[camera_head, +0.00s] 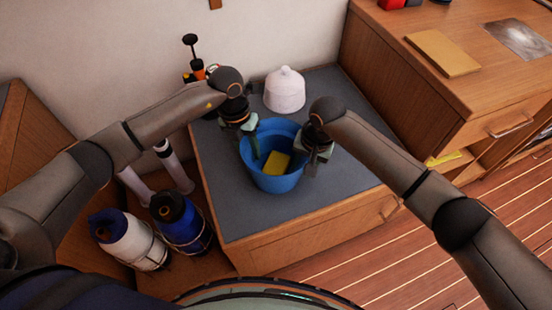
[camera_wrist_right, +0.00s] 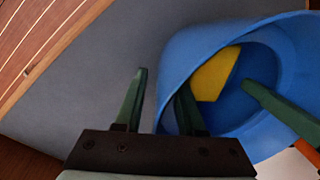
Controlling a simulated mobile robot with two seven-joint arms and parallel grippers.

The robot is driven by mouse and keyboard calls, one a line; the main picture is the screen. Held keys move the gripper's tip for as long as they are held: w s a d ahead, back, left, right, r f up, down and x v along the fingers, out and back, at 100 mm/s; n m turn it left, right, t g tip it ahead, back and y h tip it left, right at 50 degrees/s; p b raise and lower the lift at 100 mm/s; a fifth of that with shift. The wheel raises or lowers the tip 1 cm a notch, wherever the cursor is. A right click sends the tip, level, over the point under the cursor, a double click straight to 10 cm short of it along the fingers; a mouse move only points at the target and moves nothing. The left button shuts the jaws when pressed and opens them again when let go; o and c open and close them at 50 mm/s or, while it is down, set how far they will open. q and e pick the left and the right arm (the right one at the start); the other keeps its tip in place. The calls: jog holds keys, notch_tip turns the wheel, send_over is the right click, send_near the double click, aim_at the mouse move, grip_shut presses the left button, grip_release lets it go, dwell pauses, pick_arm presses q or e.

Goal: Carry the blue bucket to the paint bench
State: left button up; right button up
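The blue bucket (camera_head: 272,182) stands upright on a grey-topped wooden cabinet (camera_head: 240,215), with a yellow block-like thing (camera_head: 276,162) inside. My left gripper (camera_head: 245,135) is at the bucket's left rim, fingers spread, one reaching down inside. My right gripper (camera_head: 316,160) is at the right rim. In the right wrist view its fingers (camera_wrist_right: 162,100) are apart, one outside the bucket (camera_wrist_right: 185,65) and one inside, with a gap beside the wall. A left finger (camera_wrist_right: 280,108) also shows inside the bucket. A wooden bench (camera_head: 410,80) stands at the right; I cannot tell whether it is the paint bench.
A white rounded jar (camera_head: 285,90) stands behind the bucket, and tools (camera_head: 195,65) are at the wall. The right bench holds a tan board (camera_head: 443,52) and a stained grey sheet (camera_head: 519,38). Roped bottles (camera_head: 130,240) stand at lower left. Plank floor (camera_head: 400,250) is clear at lower right.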

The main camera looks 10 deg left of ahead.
pick_arm(q)
jog(key=c, duration=0.6)
pick_arm(e)
jog(key=c, duration=0.6)
pick_arm(q)
grip_shut()
pick_arm(e)
grip_shut()
pick_arm(q)
jog(key=shift+w+a, duration=0.1)
jog(key=shift+a, duration=0.05)
